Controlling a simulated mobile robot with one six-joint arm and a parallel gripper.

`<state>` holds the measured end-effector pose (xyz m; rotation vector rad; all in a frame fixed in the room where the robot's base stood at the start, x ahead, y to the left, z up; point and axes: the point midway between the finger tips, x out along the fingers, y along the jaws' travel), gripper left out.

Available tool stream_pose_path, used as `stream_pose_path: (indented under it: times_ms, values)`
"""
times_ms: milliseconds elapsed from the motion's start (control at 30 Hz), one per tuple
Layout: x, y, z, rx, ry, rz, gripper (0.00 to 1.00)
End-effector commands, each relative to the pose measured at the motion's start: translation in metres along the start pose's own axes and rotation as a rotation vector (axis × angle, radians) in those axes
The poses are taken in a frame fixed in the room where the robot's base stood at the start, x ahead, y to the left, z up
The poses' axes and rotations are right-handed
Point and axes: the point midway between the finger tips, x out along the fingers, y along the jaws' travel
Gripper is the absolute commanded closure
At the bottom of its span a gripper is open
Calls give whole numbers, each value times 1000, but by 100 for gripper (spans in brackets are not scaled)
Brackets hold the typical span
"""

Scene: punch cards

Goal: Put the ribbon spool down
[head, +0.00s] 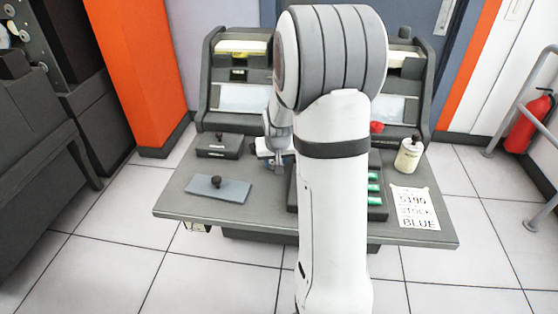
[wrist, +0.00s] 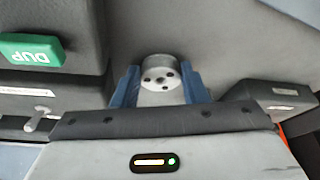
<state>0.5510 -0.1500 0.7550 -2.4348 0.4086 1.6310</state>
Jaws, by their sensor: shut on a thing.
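In the wrist view my gripper (wrist: 160,82) has its blue fingers closed on both sides of a short grey metal cylinder with several dark holes in its end, which I take for the ribbon spool (wrist: 158,71). The spool sits between the fingers over a grey surface; I cannot tell whether it touches that surface. In the head view my white arm covers most of the gripper (head: 277,160), which is low over the middle of the grey desk (head: 265,213). The spool cannot be made out there.
A flat plate with a knob (head: 218,188) and a small dark box (head: 219,145) lie to the left. Green keys (head: 374,188), a red knob (head: 376,127), a white bottle (head: 409,155) and a printed card (head: 414,208) are to the right.

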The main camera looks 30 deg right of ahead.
Motion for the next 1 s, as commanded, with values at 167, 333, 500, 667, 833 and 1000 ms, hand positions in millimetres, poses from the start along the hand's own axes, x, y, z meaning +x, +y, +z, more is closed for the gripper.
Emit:
stream_pose_path:
  times_ms: [167, 333, 500, 667, 833, 1000]
  values:
    - [-1, 0, -1, 0, 2, 0, 82]
    - [2, 0, 0, -1, 2, 0, 58]
    - [1, -1, 0, -1, 1, 0, 51]
    - [0, -1, 0, -1, 2, -1, 51]
    - [-17, -1, -2, -1, 5, -1, 51]
    - [-54, -1, -3, -1, 7, -1, 51]
